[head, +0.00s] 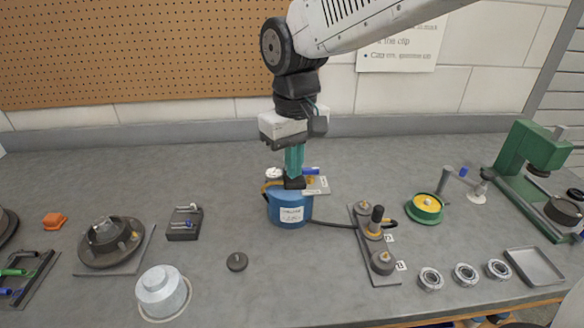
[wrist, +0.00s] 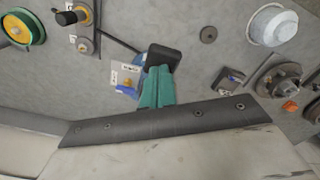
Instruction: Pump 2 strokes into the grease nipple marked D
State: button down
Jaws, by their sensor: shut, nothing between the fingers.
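A blue grease pump pot (head: 291,208) with a white label stands mid-bench. A black hose runs right from it to a grey nipple block (head: 388,278). A black coupler (head: 377,214) stands upright at the block's middle fitting. A small letter tag (head: 400,266) beside the near fitting is too small to read surely, as is the tag (head: 389,238) by the middle one. My gripper (head: 294,178), with teal fingers, is shut above the pot, its tips at a black pad (wrist: 163,57) over the lid. It appears to touch the pad. The pot is mostly hidden in the wrist view.
A green-rimmed yellow wheel (head: 425,207) and a green press (head: 528,160) stand to the right. Several bearing rings (head: 465,274) and a grey tray (head: 535,267) lie at front right. A white canister (head: 162,290) and a hub (head: 109,241) stand left. Bench behind the pot is clear.

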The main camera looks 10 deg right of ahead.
aim_at(295, 187)
jog(key=shift+f, duration=0.1)
jog(key=shift+s+f, duration=0.15)
jog(key=shift+f, duration=0.4)
jog(key=shift+s+f, duration=0.15)
jog(key=shift+f, duration=0.45)
jog(key=shift+s+f, duration=0.1)
jog(key=shift+f, duration=0.3)
jog(key=shift+s+f, duration=0.1)
jog(key=shift+f, duration=0.7)
jog(key=shift+w+r, duration=0.15)
jog(key=shift+r, duration=1.55)
jog(key=shift+w+r, duration=0.2)
jog(key=shift+r, duration=1.45)
jog(key=shift+w+r, duration=0.15)
jog(key=shift+r, duration=1.55)
